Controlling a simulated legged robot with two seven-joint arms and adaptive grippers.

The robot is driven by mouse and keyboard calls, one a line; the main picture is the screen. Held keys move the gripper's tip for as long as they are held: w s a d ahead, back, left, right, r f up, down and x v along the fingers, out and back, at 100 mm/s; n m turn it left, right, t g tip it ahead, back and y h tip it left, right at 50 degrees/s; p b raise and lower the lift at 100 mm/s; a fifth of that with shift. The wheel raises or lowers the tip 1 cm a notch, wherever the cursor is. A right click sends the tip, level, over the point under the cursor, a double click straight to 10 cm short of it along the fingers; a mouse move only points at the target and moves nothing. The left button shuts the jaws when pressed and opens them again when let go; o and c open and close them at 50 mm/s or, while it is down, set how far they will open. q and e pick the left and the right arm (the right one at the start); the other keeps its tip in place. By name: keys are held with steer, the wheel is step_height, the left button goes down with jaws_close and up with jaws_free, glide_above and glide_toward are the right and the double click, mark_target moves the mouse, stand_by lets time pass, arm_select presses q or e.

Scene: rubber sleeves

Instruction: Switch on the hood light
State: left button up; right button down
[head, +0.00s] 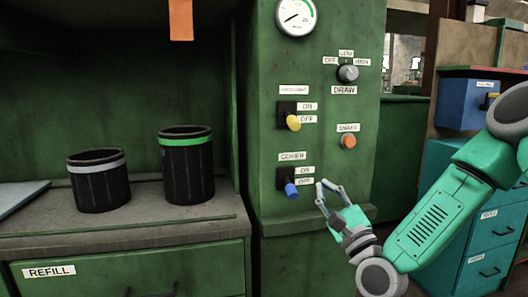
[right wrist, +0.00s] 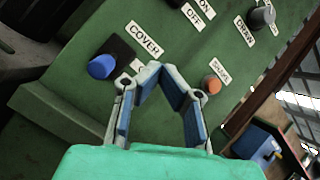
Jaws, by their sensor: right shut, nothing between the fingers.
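The hood light switch has a yellow knob (head: 293,123) on a black plate, under a small label that seems to read hood light. The knob sits low, beside the OFF label (head: 308,119) and below the ON label (head: 308,106). My right gripper (head: 328,184) is shut and empty, in front of the panel, lower than the yellow knob and right of the blue cover knob (head: 291,190). My left gripper is out of view.
Two black containers (head: 98,185) (head: 187,170) stand on the left counter. Blue boxes and drawers stand right, behind my arm.

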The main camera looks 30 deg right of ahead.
mark_target(291, 120)
steer(key=shift+m+t+h, duration=0.3)
steer(key=shift+m+t, duration=0.1)
steer(key=shift+m, duration=0.2)
steer(key=x, duration=0.3)
steer(key=a+r+x, duration=0.1)
steer(key=x, duration=0.7)
steer(key=shift+s+a+r+b, duration=0.15)
steer(key=shift+s+r+b, duration=0.1)
steer(key=shift+s+b, duration=0.1)
steer(key=shift+s+a+r, duration=0.1)
steer(key=shift+a+r, duration=0.15)
steer(key=shift+r, duration=0.25)
steer(key=shift+s+a+r, duration=0.1)
steer(key=shift+a+r, duration=0.15)
steer(key=shift+r, duration=0.25)
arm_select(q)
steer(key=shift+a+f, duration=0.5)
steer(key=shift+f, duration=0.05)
arm_select(e)
steer(key=shift+s+a+r, duration=0.15)
steer(key=shift+r, duration=0.35)
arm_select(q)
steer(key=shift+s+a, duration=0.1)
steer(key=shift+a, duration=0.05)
arm_select(e)
steer(key=shift+a+r, duration=0.1)
steer(key=shift+a, duration=0.05)
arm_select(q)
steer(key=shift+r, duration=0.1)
